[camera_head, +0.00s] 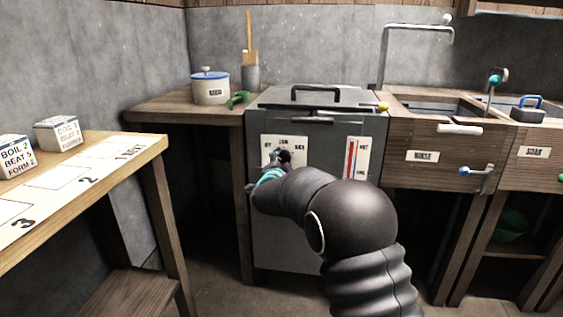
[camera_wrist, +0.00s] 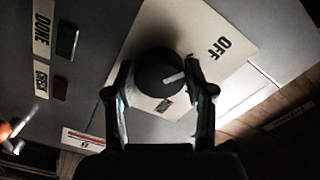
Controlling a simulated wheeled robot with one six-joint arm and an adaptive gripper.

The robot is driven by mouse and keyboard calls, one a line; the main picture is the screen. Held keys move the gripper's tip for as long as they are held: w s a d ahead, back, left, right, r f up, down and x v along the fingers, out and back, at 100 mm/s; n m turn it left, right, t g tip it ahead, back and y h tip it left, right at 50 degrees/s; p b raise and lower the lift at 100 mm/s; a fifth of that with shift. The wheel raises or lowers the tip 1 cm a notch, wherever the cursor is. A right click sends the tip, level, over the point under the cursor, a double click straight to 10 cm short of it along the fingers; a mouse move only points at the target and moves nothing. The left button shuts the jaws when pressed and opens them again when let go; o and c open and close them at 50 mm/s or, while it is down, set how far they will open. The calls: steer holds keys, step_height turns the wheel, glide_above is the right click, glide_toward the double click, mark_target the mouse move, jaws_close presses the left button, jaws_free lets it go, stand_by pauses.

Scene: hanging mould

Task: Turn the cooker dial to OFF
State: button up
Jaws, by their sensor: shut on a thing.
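The cooker (camera_head: 345,130) is a grey box with a black lid handle, at the centre of the head view. In the wrist view the round black dial (camera_wrist: 156,68) has a white pointer line angled toward the right finger, slightly up. The OFF label (camera_wrist: 224,47) is on the plate to the upper right; the pointer does not clearly line up with it. My gripper (camera_wrist: 160,88) is shut on the dial, a finger on each side; it also shows in the head view (camera_head: 275,165).
A red-striped gauge (camera_head: 352,158) is right of the dial. A pot (camera_head: 210,88) stands on the left counter. The RINSE sink (camera_head: 425,156) is to the right. A table with blocks (camera_head: 60,133) is at the left.

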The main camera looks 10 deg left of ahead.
steer(key=o, duration=1.2)
steer(key=shift+c, duration=0.2)
steer(key=shift+s, duration=0.1)
steer(key=s, duration=1.1)
steer(key=shift+s, duration=0.4)
